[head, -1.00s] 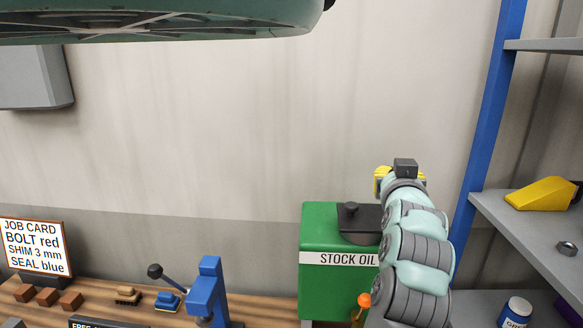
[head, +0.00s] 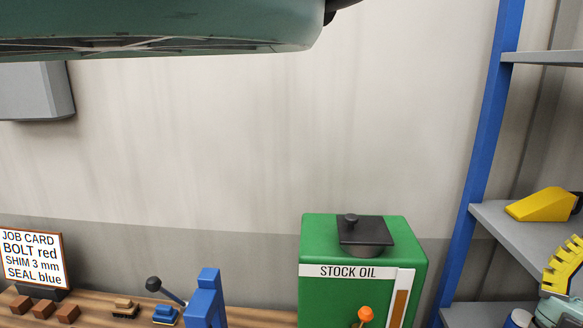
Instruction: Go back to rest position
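My gripper (head: 564,266) is at the lower right edge of the head view, in front of the shelf rack. Only part of its yellow ribbed finger shows, with a bit of my pale green arm below. The rest is cut off by the picture edge, so I cannot see whether it is open or holds anything. It is apart from the green STOCK OIL tank (head: 330,295), which has a dark lid (head: 366,231) with a knob on top.
A blue-posted rack (head: 490,125) with grey shelves stands at right, a yellow wedge (head: 540,204) on one shelf. A wooden bench (head: 250,316) at lower left carries a job card (head: 33,258), brown blocks and a blue lever tool (head: 206,300). A large dark-green body (head: 160,28) hangs overhead.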

